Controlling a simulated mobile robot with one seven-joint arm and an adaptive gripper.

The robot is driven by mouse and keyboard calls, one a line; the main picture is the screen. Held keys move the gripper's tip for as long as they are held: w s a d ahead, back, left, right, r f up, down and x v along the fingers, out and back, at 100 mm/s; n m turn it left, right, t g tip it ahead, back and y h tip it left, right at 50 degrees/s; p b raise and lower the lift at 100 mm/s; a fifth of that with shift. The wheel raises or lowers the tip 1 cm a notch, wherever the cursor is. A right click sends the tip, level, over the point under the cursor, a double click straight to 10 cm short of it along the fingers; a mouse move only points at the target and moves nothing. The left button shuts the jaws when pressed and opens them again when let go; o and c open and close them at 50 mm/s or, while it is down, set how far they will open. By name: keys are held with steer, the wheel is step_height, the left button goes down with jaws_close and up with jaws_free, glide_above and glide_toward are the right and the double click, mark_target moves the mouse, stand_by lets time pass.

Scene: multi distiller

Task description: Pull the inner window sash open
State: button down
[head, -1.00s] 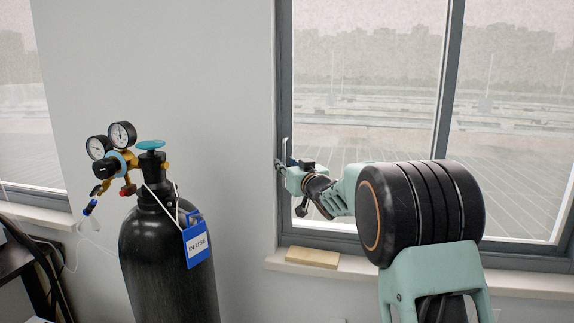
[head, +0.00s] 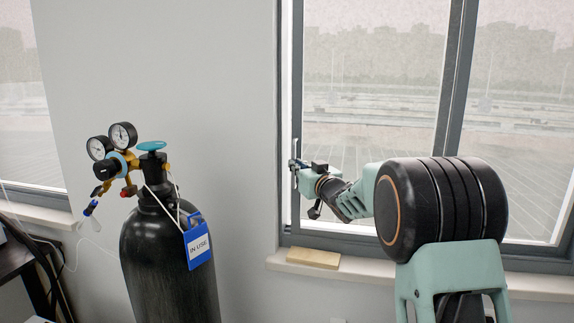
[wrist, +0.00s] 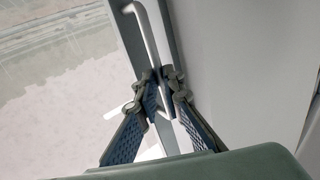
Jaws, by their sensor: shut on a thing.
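The inner window sash has a dark grey left stile (head: 298,70) and a large glass pane (head: 375,80) in the head view. A narrow bright gap lies between its stile and the fixed outer frame (head: 281,100), so it stands slightly open. My gripper (head: 295,164) is at the sash's left stile and shut on the pale metal handle (head: 296,181). In the wrist view, the two fingers (wrist: 162,88) close on the handle bar (wrist: 154,42) from both sides. The handle's lower part is partly hidden by the fingers.
A black gas cylinder (head: 170,255) with gauges and a blue tag (head: 197,243) stands left of the window. A light wooden block (head: 313,258) lies on the window sill (head: 375,273). A dark desk (head: 30,255) is at the far left.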

steer(key=s+d+p, duration=0.3)
steer(key=d, duration=1.4)
steer(key=s+d+p, duration=0.4)
steer(key=d, duration=1.4)
steer(key=shift+d+p, duration=0.3)
steer(key=shift+d, duration=0.05)
steer(key=shift+f, duration=0.1)
steer(key=c, duration=2)
jaws_free()
steer(key=shift+c, duration=0.2)
steer(key=shift+a, duration=0.1)
steer(key=v, duration=1.2)
